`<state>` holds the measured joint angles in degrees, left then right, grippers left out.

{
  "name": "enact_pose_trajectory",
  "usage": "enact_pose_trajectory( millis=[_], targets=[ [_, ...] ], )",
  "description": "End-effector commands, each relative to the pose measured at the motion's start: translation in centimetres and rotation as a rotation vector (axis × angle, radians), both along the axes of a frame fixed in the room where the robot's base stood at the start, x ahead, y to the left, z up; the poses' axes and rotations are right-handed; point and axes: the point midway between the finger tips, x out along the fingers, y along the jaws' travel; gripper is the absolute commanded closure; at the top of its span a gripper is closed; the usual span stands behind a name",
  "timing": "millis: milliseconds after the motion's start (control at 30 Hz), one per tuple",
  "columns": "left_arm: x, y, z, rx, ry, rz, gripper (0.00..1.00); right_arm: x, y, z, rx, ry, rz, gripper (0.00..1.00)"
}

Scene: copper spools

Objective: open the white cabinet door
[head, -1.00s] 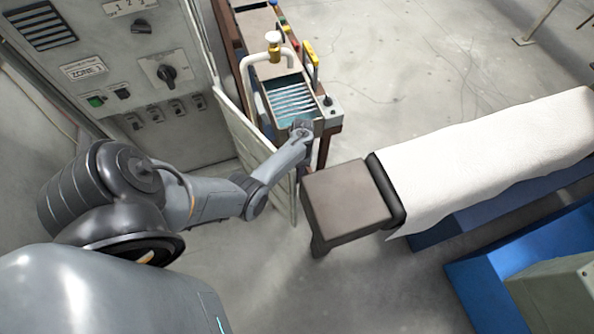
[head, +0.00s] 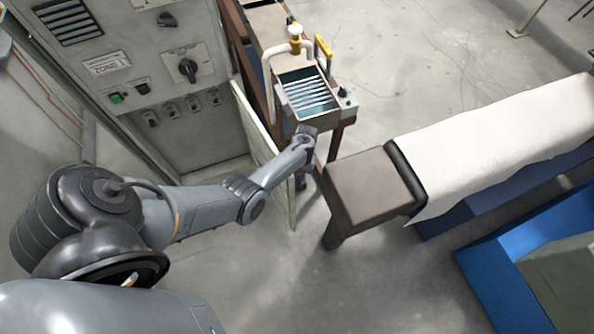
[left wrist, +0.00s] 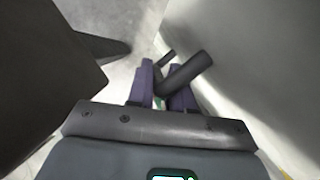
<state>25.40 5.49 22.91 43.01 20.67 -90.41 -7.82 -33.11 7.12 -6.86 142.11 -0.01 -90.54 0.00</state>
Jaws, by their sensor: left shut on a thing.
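The white cabinet door (head: 262,140) stands swung out from the right side of the grey cabinet, seen nearly edge-on in the head view. Its pale surface fills the right of the left wrist view (left wrist: 255,60). My left gripper (head: 302,180) is at the door's right face, near its free edge, with its fingertips small and partly hidden by my wrist. In the left wrist view my left gripper's purple fingers (left wrist: 162,88) are shut on a dark bar-shaped handle (left wrist: 190,70) beside the door. My right gripper is not in view.
The grey cabinet (head: 130,60) carries switches and a knob. A dark-ended bench (head: 368,190) with a white cloth (head: 490,145) stands close right of my gripper. A small sink table (head: 305,95) is behind. Clear floor (head: 310,275) lies in front.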

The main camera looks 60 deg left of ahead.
Motion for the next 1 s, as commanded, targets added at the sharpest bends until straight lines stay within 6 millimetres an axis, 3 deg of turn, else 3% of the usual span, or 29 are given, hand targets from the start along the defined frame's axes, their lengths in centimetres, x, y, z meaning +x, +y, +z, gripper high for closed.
enact_pose_trajectory(
  millis=[33, 133, 533, 1000],
  targets=[
    [0.1, -0.1, 0.1, -0.001, -0.001, -0.001, 0.75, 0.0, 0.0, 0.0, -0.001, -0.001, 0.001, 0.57],
    [0.1, -0.1, 0.1, -0.001, -0.001, -0.001, 0.60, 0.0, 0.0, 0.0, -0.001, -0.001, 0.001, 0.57],
    [0.2, 0.1, 0.7, -0.001, -0.001, -0.001, 0.60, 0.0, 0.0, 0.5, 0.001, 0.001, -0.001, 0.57],
    [2.5, 1.6, 7.6, -0.001, -0.001, 0.000, 0.60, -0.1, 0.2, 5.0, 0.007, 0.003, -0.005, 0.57]
  ],
)
